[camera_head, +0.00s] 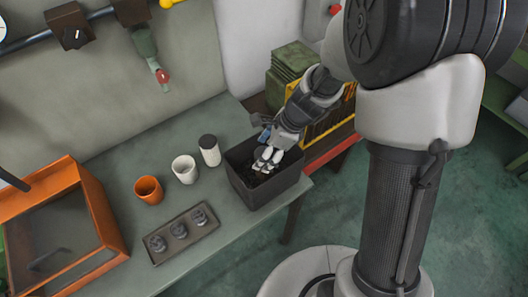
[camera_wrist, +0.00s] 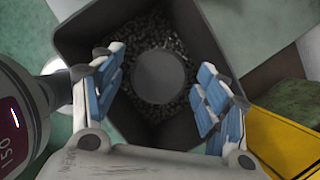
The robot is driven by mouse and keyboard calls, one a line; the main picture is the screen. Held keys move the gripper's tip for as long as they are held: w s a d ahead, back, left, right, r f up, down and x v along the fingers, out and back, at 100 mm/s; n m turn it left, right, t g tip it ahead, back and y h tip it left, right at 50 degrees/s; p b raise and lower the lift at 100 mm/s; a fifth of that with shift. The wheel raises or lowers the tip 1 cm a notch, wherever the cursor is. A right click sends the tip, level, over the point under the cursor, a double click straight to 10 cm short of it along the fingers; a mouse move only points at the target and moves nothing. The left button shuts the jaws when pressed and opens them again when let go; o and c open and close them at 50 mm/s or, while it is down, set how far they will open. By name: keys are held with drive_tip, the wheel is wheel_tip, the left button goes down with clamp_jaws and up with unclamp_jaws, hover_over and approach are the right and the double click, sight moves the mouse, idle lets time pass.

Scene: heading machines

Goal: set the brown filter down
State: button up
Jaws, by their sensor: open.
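A round, flat grey-brown disc (camera_wrist: 158,77), which looks like the brown filter, shows inside the dark bin (camera_wrist: 85,45) in the wrist view. It lies over dark loose granules. My gripper (camera_wrist: 158,92) is open, with its blue-padded fingers spread to either side of the disc and apart from it. In the head view my gripper (camera_head: 264,163) reaches down into the bin (camera_head: 268,194) at the right end of the table. The disc cannot be made out there.
An orange cup (camera_head: 148,189), a white cup (camera_head: 185,169) and a dark-lidded white jar (camera_head: 209,150) stand left of the bin. A tray (camera_head: 160,261) holds three dark parts. An orange-framed box (camera_head: 100,215) stands at the left. A yellow rack (camera_head: 340,110) is behind the bin.

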drive_tip(key=s+d+r+n+t+h+p, duration=0.1)
drive_tip(key=s+d+r+n, duration=0.15)
drive_tip(key=r, duration=0.45)
drive_tip(key=s+d+r+n+p, duration=0.1)
drive_tip(key=s+d+r+n, duration=0.1)
drive_tip(key=s+r+n, duration=0.35)
drive_tip(key=s+d+r+n+t+h+p, duration=0.1)
drive_tip(key=d+r+n, duration=0.1)
drive_tip(key=r, duration=0.6)
drive_tip(key=s+d+r+n+t+h, duration=0.1)
drive_tip(key=s+d+r+n, duration=0.1)
drive_tip(key=s+n, duration=0.3)
drive_tip(key=s+d+r+n+h, duration=0.1)
drive_tip(key=s+d+r+n, duration=0.1)
drive_tip(key=s+n, duration=0.3)
drive_tip(key=shift+s+d+r+t, duration=0.3)
drive_tip(key=shift+d+r+t, duration=0.1)
drive_tip(key=shift+d, duration=0.4)
wheel_tip(320, 180, down, 6)
drive_tip(key=b, duration=0.5)
drive_tip(key=shift+r, duration=0.25)
